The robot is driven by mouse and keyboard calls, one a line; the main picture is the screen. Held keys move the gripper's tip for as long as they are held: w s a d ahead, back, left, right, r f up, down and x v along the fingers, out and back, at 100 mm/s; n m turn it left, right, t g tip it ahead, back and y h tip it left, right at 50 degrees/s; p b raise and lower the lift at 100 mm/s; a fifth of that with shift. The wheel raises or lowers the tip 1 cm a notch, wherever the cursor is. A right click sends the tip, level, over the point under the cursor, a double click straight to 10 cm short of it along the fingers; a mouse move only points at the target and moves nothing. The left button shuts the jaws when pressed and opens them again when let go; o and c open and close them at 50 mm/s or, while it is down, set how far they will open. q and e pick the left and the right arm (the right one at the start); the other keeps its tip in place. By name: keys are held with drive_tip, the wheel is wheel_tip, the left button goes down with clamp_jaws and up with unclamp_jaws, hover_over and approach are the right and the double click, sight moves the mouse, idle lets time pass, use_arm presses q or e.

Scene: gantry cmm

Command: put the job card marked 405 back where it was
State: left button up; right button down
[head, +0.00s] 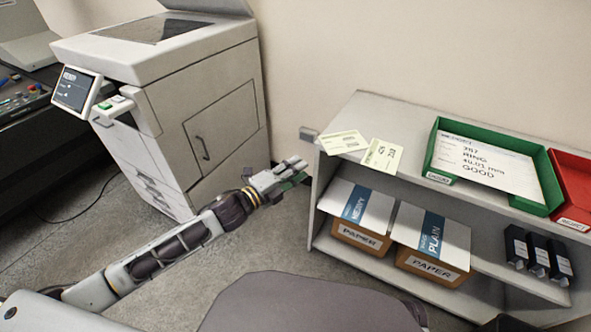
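Two pale job cards lie on the top of the grey shelf unit at its left end. My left gripper (297,172) is left of the shelf unit, apart from both cards, over the floor. Something dark green shows at its fingers, and their opening is unclear. My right gripper is out of view.
The shelf unit (349,108) carries a green tray (433,150) with a large card (488,166) reading RING and GOOD, and a red tray (573,212). A copier (165,95) stands at left.

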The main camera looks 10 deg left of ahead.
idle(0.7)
use_arm(q)
drive_tip(key=s+a+f+n+g+y, duration=0.2)
drive_tip(key=s+a+f+n+y, duration=0.15)
drive_tip(key=f+n, duration=0.5)
drive_tip(key=s+a+f+n+g+y, duration=0.25)
drive_tip(key=f+n+y, duration=0.3)
drive_tip(key=f, duration=0.55)
drive_tip(key=s+f+n+g, duration=0.4)
drive_tip(key=s+f, duration=0.3)
drive_tip(key=s, duration=0.3)
drive_tip(key=s+a+f+n+g, duration=0.1)
drive_tip(key=s+f+n+g, duration=0.3)
drive_tip(key=s+f, duration=0.3)
drive_tip(key=s+n, duration=0.1)
drive_tip(key=s, duration=0.2)
drive_tip(key=shift+a+y, duration=0.25)
drive_tip(key=shift+y, duration=0.15)
drive_tip(key=shift+s+a+r, duration=0.1)
drive_tip(key=shift+s+a, duration=0.05)
